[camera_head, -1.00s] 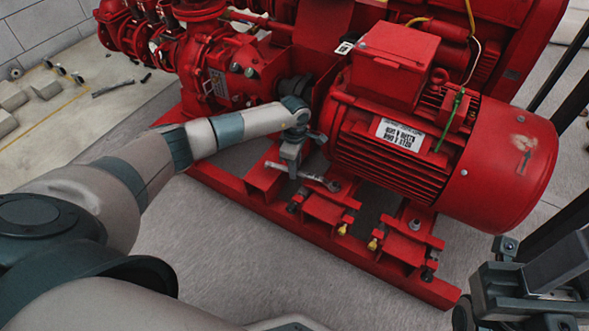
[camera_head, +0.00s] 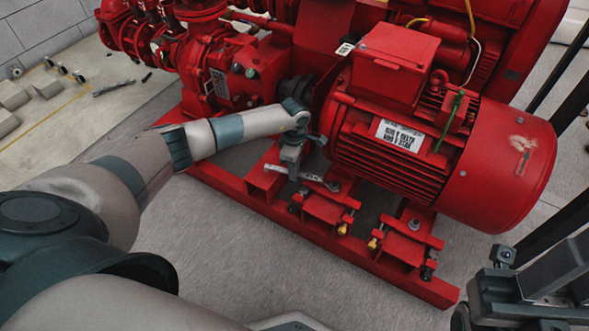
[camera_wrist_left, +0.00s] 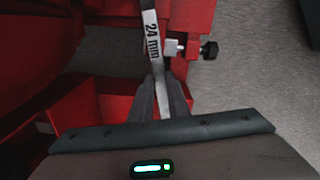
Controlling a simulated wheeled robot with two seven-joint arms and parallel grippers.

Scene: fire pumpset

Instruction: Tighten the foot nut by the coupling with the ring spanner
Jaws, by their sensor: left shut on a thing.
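My left gripper (camera_head: 289,170) is shut on the handle of the steel ring spanner (camera_head: 316,180), low beside the red motor. In the left wrist view the spanner (camera_wrist_left: 152,43) carries a "24 mm" mark and runs away from between my left fingers (camera_wrist_left: 160,100). Its ring end lies at the motor foot nearest the coupling (camera_head: 288,86). The foot nut itself does not show, and I cannot tell how the ring sits on it. My right gripper (camera_head: 525,298) is partly in view at the lower right, away from the motor; its fingers are not clear.
The red motor (camera_head: 400,140) stands on a red base frame (camera_head: 232,192). Another motor foot shows a bolt (camera_head: 414,224). Small side bolts stick out by the feet, one showing in the wrist view (camera_wrist_left: 208,50). Grey floor (camera_head: 250,245) in front is clear.

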